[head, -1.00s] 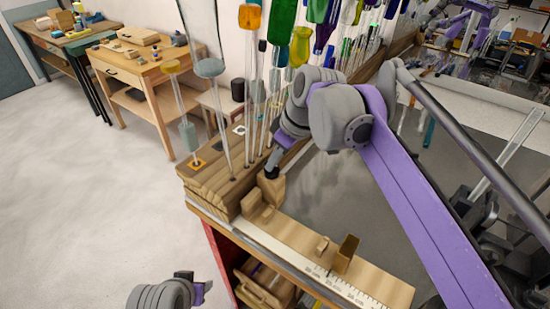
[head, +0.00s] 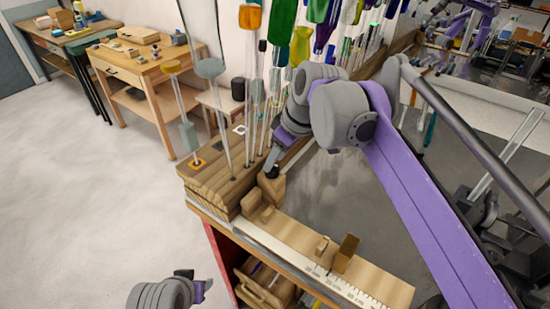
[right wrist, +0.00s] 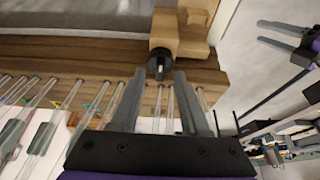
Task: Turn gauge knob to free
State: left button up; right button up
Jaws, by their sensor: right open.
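The black gauge knob (right wrist: 159,64) sits on the side of a wooden block (right wrist: 180,34) in the right wrist view. In the head view the knob (head: 272,172) shows small at the block (head: 271,188), by the end of the stacked planks. My right gripper (right wrist: 158,78) is open, its two grey fingertips apart, one to each side just short of the knob. In the head view my right arm's wrist (head: 290,128) hides most of that gripper. My left gripper (head: 198,287) is low in the head view, away from the bench. Its spread, empty fingers show in the right wrist view (right wrist: 272,34).
Tall glass rods (head: 225,125) stand in the wooden rack (head: 205,180) beside the knob. A wooden gauge bar with a white ruler (head: 300,262) runs along the bench front, with a brown upright plate (head: 347,252). The floor at left is clear.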

pick_arm(q)
jog(key=shift+w+r+p, duration=0.3)
jog(key=shift+r+p, duration=0.05)
jog(key=shift+r, duration=0.25)
pick_arm(e)
jog(key=v, duration=1)
jog(key=shift+f, duration=0.1)
